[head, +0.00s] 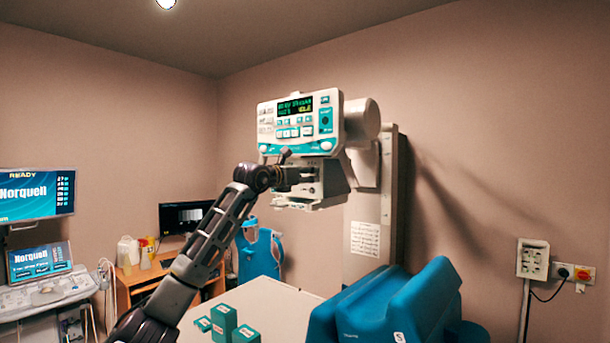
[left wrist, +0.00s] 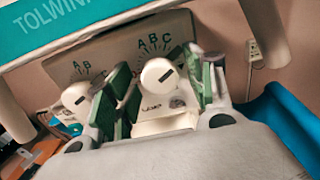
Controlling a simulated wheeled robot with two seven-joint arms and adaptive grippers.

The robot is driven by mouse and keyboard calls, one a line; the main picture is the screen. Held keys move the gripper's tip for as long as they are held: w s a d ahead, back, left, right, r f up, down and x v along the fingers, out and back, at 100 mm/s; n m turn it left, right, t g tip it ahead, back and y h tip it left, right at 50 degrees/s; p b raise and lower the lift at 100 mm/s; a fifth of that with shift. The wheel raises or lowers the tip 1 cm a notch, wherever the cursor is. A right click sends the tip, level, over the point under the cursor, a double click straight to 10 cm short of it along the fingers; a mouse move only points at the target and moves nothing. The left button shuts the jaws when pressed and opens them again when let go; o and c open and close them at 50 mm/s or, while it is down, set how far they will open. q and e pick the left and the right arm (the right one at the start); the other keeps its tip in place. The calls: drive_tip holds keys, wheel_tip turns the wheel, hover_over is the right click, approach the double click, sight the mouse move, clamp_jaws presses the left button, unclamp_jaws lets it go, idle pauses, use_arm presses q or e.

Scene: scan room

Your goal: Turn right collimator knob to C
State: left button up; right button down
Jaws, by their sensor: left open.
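The collimator (head: 335,186) hangs below the control console in the head view. In the left wrist view its right knob (left wrist: 157,74) is round and white, with the letters A, B, C in an arc above it. My left gripper (head: 304,175) is at the collimator front. Its green-padded fingers are open, one on each side of the right knob; contact cannot be told.
The console (head: 300,122) is just above the gripper. A table (head: 270,298) below carries several green blocks (head: 224,322) and blue cushions (head: 390,305). Monitors (head: 37,195) stand at the left. A wall socket box (head: 532,259) is at the right.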

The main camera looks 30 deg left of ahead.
use_arm(q)
drive_tip(key=c, duration=1)
drive_tip(key=shift+n+b, duration=0.3)
drive_tip(key=shift+n, duration=0.1)
drive_tip(key=shift+n+b, duration=0.85)
drive_tip(key=shift+n, duration=1.55)
